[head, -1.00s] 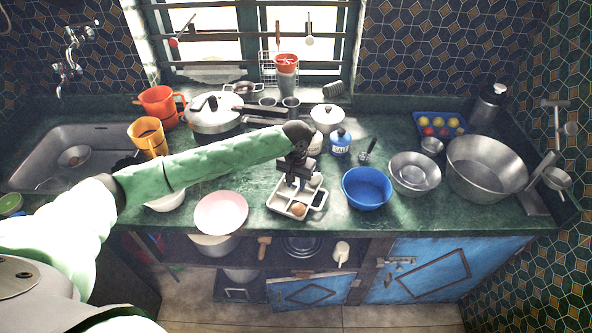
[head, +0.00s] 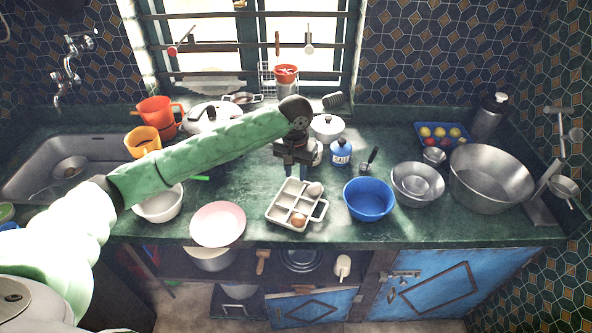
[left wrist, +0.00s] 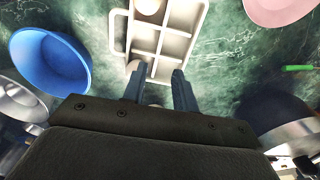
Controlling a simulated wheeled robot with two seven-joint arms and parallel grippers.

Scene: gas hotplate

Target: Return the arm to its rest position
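My left gripper (head: 296,172) is above the counter, just behind the white egg tray (head: 281,212). Its two fingers are apart with nothing visibly held between them; the open fingers also show in the left wrist view (left wrist: 158,80). The tray has several compartments and a side handle. A brown egg (head: 298,220) sits in a front compartment and a paler egg (head: 315,189) at the back right. In the left wrist view the tray (left wrist: 178,42) lies beyond the fingertips, with one egg partly hidden near the left finger. My right gripper is not in view.
A blue bowl (head: 368,200) stands right of the tray, and a pink plate (head: 218,224) left of it. A white bowl (head: 160,206) lies beneath my left arm. A pot (head: 212,115), a lidded pan (head: 327,128) and a blue salt jar (head: 341,153) stand behind.

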